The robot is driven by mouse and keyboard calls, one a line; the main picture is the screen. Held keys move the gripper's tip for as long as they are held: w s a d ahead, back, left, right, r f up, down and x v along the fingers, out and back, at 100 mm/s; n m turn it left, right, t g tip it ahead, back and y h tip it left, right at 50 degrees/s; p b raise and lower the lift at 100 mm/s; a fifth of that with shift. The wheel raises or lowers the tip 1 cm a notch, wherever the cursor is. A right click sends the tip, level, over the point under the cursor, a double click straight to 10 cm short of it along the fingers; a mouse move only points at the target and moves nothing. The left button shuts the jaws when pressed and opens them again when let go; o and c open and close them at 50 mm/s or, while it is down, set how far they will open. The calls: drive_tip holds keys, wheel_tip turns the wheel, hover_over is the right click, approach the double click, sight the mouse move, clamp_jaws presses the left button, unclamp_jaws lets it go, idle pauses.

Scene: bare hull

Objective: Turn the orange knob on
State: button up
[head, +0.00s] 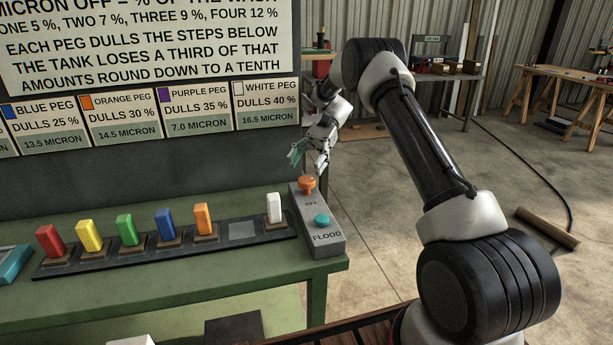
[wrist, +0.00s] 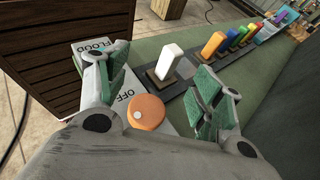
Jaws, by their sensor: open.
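The orange knob (head: 307,184) sits on the far end of a grey control box (head: 328,246) at the right end of the green bench. The box is marked OFF beside the knob and FLOOD beside a teal button (head: 321,220). In the wrist view the orange knob (wrist: 146,112) lies between the fingers, with a pale dot on its face. My gripper (head: 309,160) is just above the knob, pointing down. In the wrist view my gripper (wrist: 160,95) is open, with one green-padded finger on each side of the knob. I cannot tell whether either finger touches it.
A dark rack (head: 120,258) beside the box holds red, yellow, green, blue, orange and white (head: 274,208) pegs, with one bare place (head: 243,231). The white peg stands closest to the box. A sign board (head: 150,80) rises behind the bench. Open floor lies to the right.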

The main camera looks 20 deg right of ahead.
sight(307, 179)
drive_tip(key=shift+r, duration=1.75)
